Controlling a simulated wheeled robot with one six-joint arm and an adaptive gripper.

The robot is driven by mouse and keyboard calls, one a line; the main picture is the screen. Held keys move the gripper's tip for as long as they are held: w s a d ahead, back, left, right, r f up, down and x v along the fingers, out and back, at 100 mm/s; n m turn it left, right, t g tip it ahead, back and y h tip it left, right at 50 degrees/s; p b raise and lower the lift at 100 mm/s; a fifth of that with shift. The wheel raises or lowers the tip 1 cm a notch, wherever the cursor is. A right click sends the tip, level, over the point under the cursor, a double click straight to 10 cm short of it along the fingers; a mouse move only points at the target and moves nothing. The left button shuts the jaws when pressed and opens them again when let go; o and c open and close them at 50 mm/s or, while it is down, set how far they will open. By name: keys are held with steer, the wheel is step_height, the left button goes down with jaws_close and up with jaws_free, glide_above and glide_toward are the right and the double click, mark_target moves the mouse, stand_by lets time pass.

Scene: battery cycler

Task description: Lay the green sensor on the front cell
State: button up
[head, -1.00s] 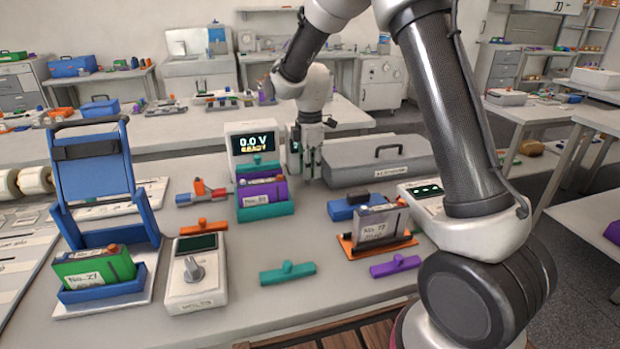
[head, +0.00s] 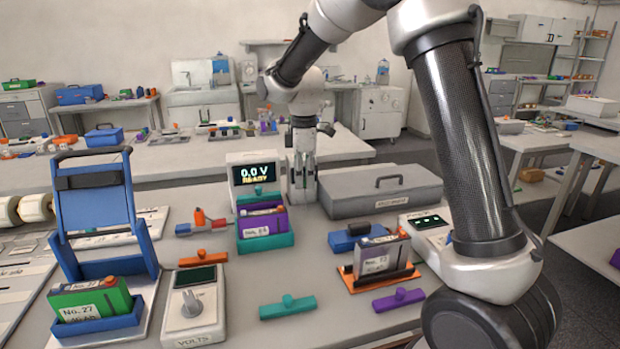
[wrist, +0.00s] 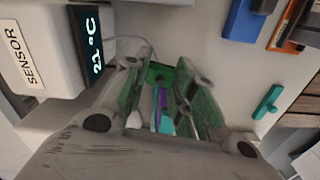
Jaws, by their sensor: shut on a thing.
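A purple cell (head: 262,222) with a white label stands in a teal holder (head: 266,242), to the left of and nearer than my gripper. Purple and teal also show between the fingers in the wrist view. A second cell (head: 382,258), grey and purple, stands in an orange holder (head: 356,283). A green cell (head: 92,298) sits in a blue holder.
The display box (head: 253,174) is left of my gripper and the grey case (head: 376,196) right. Teal (head: 287,307) and purple (head: 398,300) bars lie in front. A tall blue frame (head: 97,212) stands left.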

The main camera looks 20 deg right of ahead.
mark_target(262, 212)
steer(key=s+a+r+m, duration=0.1)
steer(key=s+a+m, duration=0.1)
steer(key=a+m, duration=0.2)
steer(key=s+a+r+m, duration=0.2)
steer(key=s+a+m, duration=0.1)
steer(key=m, duration=0.2)
steer(key=s+a+r+m, duration=0.2)
steer(key=a+m, duration=0.2)
steer(key=m, duration=0.1)
steer(key=shift+s+a+r+m, duration=0.25)
steer(key=shift+s+a+m, duration=0.05)
steer(key=shift+a, duration=0.05)
steer(key=shift+s+a+r+m, duration=0.15)
steer(key=shift+s+a+m, duration=0.2)
steer(key=shift+m, duration=0.15)
steer(key=shift+f, duration=2.9)
steer(key=shift+f, duration=0.6)
steer(key=o, duration=1.1)
steer(key=shift+c, duration=0.2)
